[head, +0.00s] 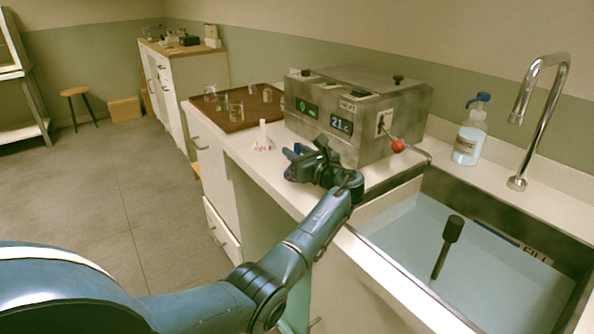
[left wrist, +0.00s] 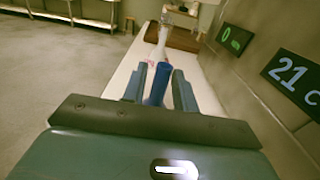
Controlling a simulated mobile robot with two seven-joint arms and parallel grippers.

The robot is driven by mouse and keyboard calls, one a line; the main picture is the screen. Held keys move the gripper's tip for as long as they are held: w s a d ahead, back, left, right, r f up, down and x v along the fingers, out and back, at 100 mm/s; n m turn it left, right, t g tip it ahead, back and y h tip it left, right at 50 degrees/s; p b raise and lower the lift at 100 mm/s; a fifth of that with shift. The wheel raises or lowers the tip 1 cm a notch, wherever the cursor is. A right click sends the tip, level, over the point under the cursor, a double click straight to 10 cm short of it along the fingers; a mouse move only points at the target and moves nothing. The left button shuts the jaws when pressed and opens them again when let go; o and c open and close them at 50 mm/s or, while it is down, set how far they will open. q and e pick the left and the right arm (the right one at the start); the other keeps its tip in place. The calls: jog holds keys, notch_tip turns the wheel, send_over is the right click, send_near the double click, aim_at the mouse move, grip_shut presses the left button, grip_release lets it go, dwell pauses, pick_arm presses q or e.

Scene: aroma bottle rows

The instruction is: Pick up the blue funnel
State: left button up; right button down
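The blue funnel (head: 291,152) is at the tip of my left gripper (head: 305,157), above the white counter beside the steel box. In the left wrist view the blue funnel (left wrist: 158,84) stands between the two fingers of my left gripper (left wrist: 160,84), leaning slightly. Narrow pale gaps seem to show beside it, so I cannot tell whether the fingers grip it or are only around it. The fingers hide part of it, and I cannot tell whether it touches the counter. My right gripper is not in view.
A steel box with displays (head: 352,110) and a red-knobbed lever (head: 398,146) stands close behind the gripper. A white cone-shaped piece with a pink base (head: 263,138) is just beyond. A brown tray (head: 238,122) holds several glasses. A water-filled sink (head: 480,262) and soap bottle (head: 469,140) are right.

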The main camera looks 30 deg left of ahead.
pick_arm(q)
grip_shut()
dwell(0.3)
notch_tip(320, 180, up, 10)
jog(key=shift+p, duration=0.6)
